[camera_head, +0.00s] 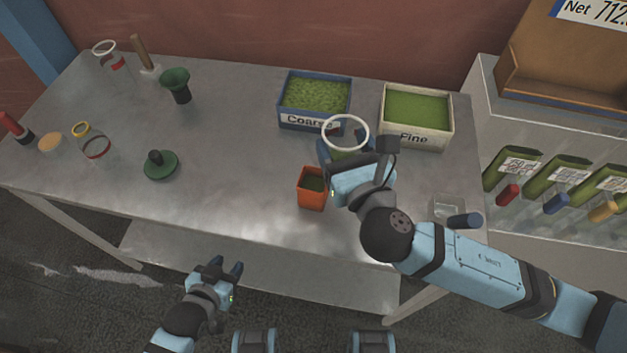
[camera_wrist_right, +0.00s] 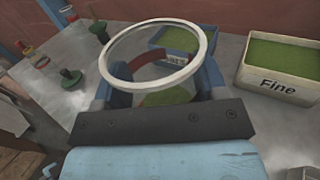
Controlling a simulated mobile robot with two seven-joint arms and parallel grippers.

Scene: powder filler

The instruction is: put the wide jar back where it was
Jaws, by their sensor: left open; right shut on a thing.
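A clear jar with a wide white rim and a red band, which I take for the wide jar (camera_head: 346,136), is held in my right gripper (camera_head: 352,156). In the right wrist view, the jar (camera_wrist_right: 160,68) sits between the two blue fingers, with green powder low inside. It is just in front of the Coarse and Fine boxes; I cannot tell if its base touches the table. My left gripper (camera_head: 225,269) is open and empty, in front of the table's near edge.
On the table (camera_head: 235,150) stand the Coarse box (camera_head: 301,123), Fine box (camera_head: 416,139), orange cup (camera_head: 311,195), green funnel (camera_head: 176,86), green lid (camera_head: 160,167), yellow-rimmed jar (camera_head: 91,141), another white-rimmed jar (camera_head: 106,56) and a clear scoop (camera_head: 445,208). The middle is clear.

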